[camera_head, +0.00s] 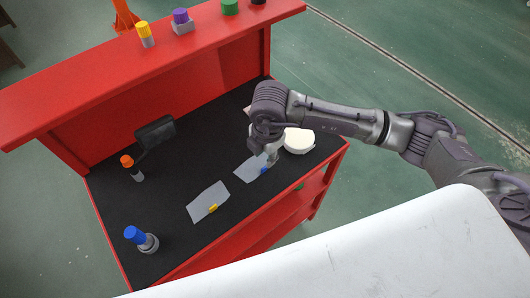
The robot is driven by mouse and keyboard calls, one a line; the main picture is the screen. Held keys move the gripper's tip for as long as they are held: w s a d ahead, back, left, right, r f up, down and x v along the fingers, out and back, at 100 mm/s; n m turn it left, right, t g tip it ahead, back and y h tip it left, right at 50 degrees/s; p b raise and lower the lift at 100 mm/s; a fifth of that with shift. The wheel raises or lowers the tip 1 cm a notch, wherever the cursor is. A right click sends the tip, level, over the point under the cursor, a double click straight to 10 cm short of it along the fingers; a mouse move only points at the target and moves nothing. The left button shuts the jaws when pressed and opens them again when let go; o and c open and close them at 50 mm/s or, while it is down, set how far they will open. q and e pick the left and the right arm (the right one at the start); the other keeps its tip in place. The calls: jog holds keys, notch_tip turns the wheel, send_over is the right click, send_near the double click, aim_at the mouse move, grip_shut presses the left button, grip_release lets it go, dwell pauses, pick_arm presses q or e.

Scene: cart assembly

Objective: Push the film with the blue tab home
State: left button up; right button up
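The film with the blue tab (248,168) is a grey sheet on the black top of the red cart. Its blue tab is at its right end, partly hidden by my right gripper (271,160). My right gripper points down at that tab from above. It looks very close to it, but I cannot tell whether they touch or whether the fingers are open or shut. A second grey film with a yellow tab (206,203) lies to the left and nearer the front edge. My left gripper is not in view.
A white round object (298,141) sits just right of my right gripper. A blue-capped bottle (147,242), an orange-capped bottle (134,169) and a black block (156,132) stand on the left. Several capped items line the red upper shelf (130,72).

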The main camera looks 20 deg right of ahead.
aim_at(264, 168)
jog(key=f+b, duration=0.4)
jog(key=f, duration=0.1)
jog(key=w+f+b, duration=0.1)
jog(key=f+b, duration=0.1)
jog(key=f, duration=0.1)
jog(key=shift+d, duration=0.1)
jog(key=shift+r, duration=0.15)
jog(key=shift+c, duration=0.8)
grip_shut()
jog(key=shift+r+p, duration=1.25)
jog(key=shift+r, duration=0.75)
